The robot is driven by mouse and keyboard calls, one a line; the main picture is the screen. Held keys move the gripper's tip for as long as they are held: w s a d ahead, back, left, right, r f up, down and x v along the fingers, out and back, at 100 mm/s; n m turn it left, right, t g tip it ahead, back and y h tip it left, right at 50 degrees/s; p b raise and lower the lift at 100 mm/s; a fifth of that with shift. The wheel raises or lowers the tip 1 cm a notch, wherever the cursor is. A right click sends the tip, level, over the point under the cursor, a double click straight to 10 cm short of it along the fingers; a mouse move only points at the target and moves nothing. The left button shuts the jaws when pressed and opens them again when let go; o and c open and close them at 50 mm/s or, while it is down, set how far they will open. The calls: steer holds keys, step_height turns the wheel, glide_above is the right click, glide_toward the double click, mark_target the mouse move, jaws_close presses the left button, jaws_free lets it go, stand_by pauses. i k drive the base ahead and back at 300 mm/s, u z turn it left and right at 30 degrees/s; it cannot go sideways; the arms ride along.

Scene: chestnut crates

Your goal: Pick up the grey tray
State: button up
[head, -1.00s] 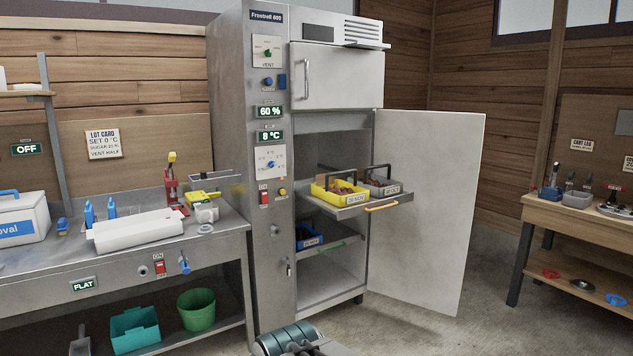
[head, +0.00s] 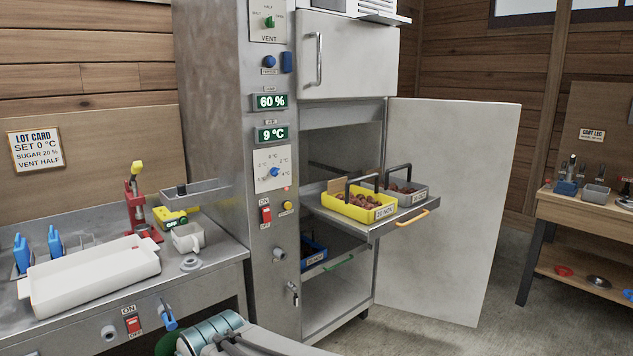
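The grey tray (head: 420,194) is a small open crate with an upright handle, a label on its front and brown chestnuts inside. It stands at the right rear of the pulled-out shelf (head: 380,229) of the tall steel cabinet. A yellow tray (head: 362,211) of chestnuts stands in front and to the left of it, hiding part of its left side. My gripper is not in view; only part of my arm shows at the bottom edge, well short of the shelf.
The cabinet door (head: 450,210) stands wide open on the right of the shelf. A blue tray (head: 313,255) sits on a lower shelf. A steel bench (head: 215,262) with a white tray (head: 95,279) is at left, a wooden bench (head: 585,213) at right. Floor shows between door and wooden bench.

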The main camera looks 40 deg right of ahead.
mark_target(409, 193)
steer(key=z, duration=0.3)
steer(key=i, duration=1.45)
steer(key=z, duration=1.6)
steer(key=i, duration=0.8)
steer(key=z, duration=0.85)
